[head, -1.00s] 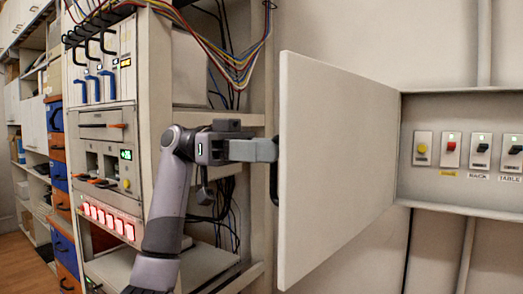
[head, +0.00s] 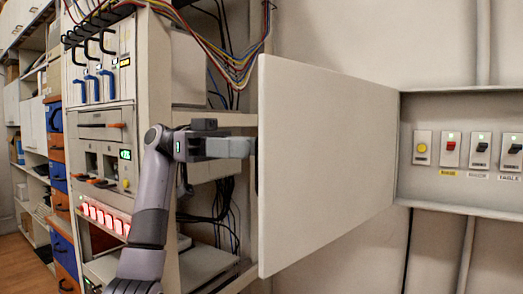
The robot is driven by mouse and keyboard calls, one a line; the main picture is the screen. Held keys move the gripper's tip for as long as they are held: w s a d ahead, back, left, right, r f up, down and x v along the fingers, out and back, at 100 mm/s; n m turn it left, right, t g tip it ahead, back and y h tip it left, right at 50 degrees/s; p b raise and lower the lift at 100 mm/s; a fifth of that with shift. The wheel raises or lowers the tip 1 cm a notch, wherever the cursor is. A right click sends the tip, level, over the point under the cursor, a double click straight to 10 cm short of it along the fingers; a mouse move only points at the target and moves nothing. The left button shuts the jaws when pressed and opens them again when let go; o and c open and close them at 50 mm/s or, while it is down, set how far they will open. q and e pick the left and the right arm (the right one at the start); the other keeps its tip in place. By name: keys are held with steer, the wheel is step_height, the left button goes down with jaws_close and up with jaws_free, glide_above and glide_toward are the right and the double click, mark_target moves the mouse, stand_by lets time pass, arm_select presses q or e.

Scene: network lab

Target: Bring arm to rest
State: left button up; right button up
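My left arm comes up from the bottom in front of the equipment rack. Its gripper (head: 238,147) points right, level, with its tips at the near edge of the open white cabinet door (head: 325,170). The fingers show side-on, so I cannot tell whether they are open or shut, or whether they touch the door. The door's dark handle is almost wholly hidden behind the door's edge, just below the fingers. My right gripper is not in view.
The open wall cabinet (head: 450,102) on the right holds a yellow button (head: 422,148), a red switch (head: 450,145) and dark switches. The rack (head: 153,85) with coloured cables (head: 225,60) stands close behind my arm. Blue and orange drawers (head: 58,175) are further left.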

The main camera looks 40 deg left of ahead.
arm_select(q)
steer(key=shift+s+a, duration=0.2)
steer(key=shift+a, duration=1)
